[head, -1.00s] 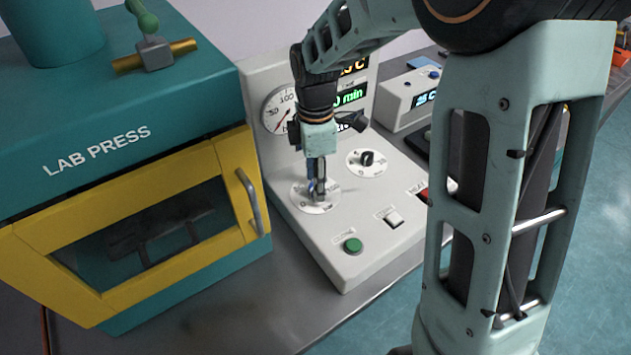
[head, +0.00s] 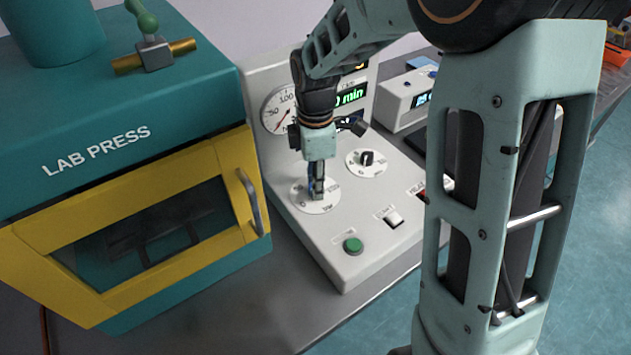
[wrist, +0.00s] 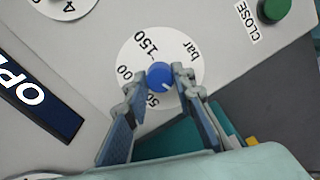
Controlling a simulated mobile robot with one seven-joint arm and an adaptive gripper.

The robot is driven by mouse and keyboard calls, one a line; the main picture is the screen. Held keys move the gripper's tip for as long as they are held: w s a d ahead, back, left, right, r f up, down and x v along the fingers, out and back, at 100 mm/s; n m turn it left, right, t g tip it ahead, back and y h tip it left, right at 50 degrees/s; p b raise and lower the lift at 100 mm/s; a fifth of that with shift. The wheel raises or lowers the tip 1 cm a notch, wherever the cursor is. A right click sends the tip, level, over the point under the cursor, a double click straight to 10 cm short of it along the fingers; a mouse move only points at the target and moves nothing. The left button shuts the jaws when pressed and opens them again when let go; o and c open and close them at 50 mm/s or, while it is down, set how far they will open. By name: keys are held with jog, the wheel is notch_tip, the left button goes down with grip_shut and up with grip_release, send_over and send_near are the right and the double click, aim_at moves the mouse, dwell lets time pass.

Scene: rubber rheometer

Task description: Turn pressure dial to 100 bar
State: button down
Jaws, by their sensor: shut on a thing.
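The pressure dial is a blue knob (wrist: 160,75) with a white pointer line, on a white round scale plate (wrist: 128,52) marked bar. In the wrist view, 150 and 50 are readable, and the 100 is partly covered by a finger. The pointer line faces lower right, to the right of the 50. My gripper (wrist: 158,82) is shut on the knob, with one finger on each side. In the head view, my gripper (head: 317,192) comes down from above onto the plate (head: 303,204), and the knob is mostly hidden there.
A round gauge (head: 279,109) stands on the panel behind. Another knob (head: 366,158) sits to the right. A green button (head: 352,246) and a white switch (head: 391,217) lie in front. The lab press (head: 110,160) with its door handle (head: 252,200) stands close on the left.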

jog(key=shift+m, duration=0.4)
jog(key=m, duration=0.6)
jog(key=shift+m+b, duration=0.3)
jog(key=shift+b, duration=0.05)
jog(key=m, duration=0.3)
jog(key=shift+m, duration=0.3)
jog(key=m, duration=0.3)
jog(key=shift+m+b, duration=0.3)
jog(key=shift+b, duration=0.05)
jog(key=m, duration=1.3)
